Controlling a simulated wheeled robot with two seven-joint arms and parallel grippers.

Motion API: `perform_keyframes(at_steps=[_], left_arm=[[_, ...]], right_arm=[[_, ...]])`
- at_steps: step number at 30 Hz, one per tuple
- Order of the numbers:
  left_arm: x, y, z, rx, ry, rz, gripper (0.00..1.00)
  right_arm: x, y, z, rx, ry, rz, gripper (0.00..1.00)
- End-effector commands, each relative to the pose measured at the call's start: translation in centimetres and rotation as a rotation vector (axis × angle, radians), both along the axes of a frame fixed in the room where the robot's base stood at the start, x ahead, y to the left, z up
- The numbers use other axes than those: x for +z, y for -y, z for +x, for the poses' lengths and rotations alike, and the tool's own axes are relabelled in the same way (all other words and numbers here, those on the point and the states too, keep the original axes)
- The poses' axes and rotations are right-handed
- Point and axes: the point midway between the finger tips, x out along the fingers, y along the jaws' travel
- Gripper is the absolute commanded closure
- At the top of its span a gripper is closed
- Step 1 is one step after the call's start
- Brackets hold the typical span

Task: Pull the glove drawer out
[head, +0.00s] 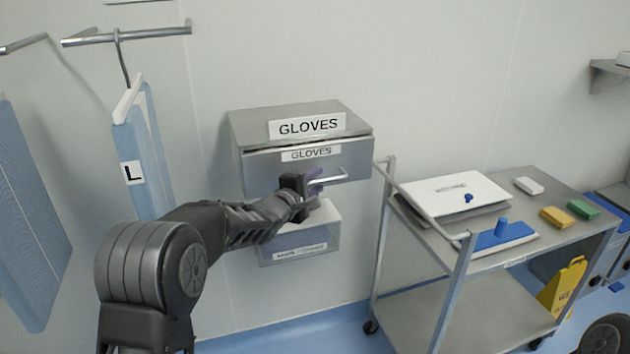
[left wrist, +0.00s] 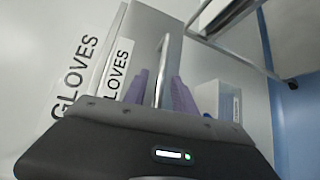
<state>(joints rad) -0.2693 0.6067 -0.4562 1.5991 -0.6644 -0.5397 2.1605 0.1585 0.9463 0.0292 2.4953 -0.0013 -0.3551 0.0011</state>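The glove drawer (head: 262,174) is the grey metal front with a small GLOVES label, in the wall box (head: 245,125) marked GLOVES. It looks closed in the head view. Its bar handle (head: 338,177) sticks out at the right of the front. My left gripper (head: 316,184) is at the handle's left part. In the left wrist view the handle (left wrist: 163,65) stands between the two purple fingers of my left gripper (left wrist: 160,92), with gaps on both sides; the fingers look open around it. My right gripper is not in view.
A white-topped clear dispenser (head: 300,245) hangs just below the drawer, close to my left gripper. Blue garments (head: 150,160) hang at the left. Open space lies before the drawer.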

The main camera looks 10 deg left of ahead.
Motion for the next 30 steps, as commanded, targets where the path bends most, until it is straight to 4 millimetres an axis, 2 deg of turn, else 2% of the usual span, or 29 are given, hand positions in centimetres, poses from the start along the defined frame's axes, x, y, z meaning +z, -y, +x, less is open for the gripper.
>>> perform_keyframes(at_steps=[7,19,30], left_arm=[[-0.01,0.02,0.05,0.0,0.0,0.0,0.68],[0.01,0.03,0.04,0.0,0.0,0.0,1.0],[-0.01,0.03,0.03,0.0,0.0,0.0,1.0]], right_arm=[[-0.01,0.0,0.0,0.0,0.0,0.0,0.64],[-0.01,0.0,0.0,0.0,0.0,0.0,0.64],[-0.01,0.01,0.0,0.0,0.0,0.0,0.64]])
